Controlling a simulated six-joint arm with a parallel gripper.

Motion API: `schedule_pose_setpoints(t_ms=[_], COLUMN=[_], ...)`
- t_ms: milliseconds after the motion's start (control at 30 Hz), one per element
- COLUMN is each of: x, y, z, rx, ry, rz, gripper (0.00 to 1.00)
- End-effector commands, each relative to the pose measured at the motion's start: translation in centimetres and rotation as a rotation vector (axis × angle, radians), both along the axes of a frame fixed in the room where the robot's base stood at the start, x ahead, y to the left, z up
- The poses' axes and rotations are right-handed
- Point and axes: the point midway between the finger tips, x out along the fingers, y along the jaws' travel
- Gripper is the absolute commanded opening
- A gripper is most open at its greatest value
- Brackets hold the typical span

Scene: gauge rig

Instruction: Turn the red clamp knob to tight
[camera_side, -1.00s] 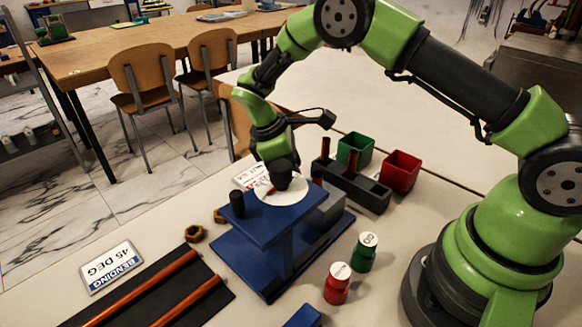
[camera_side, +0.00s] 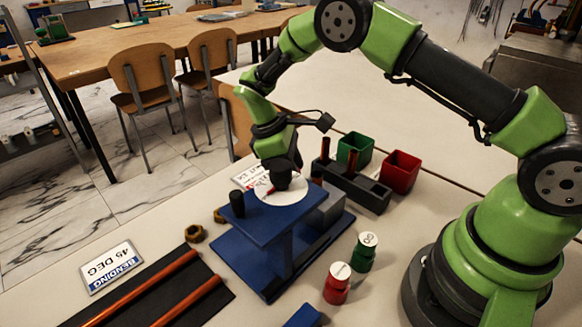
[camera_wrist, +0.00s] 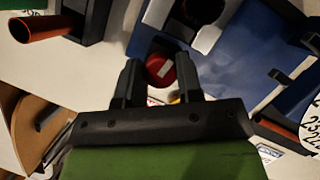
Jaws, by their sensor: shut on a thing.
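The blue gauge rig (camera_side: 240,249) stands on the light table, with a white dial disc (camera_side: 297,199) on its top plate. A short red mark shows on the disc's left side. My gripper (camera_side: 283,182) points down over the disc and hides its middle in the side view. In the wrist view the round red clamp knob (camera_wrist: 160,69) sits between my two dark fingers, which are shut on it. The knob's exact turn angle and any tight mark are hard to make out.
A short black post (camera_side: 237,205) rises from the plate's left. A dark rack (camera_side: 363,192), a green bin (camera_side: 355,151) and a red bin (camera_side: 400,172) stand behind right. A red weight (camera_side: 337,287) and a green weight (camera_side: 364,253) stand in front. A dark mat with copper rods lies front left.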

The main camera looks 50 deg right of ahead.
Motion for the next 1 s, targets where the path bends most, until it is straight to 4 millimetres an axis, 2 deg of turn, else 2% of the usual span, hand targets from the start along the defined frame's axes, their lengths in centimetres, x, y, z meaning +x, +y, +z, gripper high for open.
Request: schedule_pose_setpoints(t_ms=[1000], x=[0.03], y=[-0.31], z=[0.12], rx=[0.001], ry=[0.002], rz=[-0.959], gripper=[0.1])
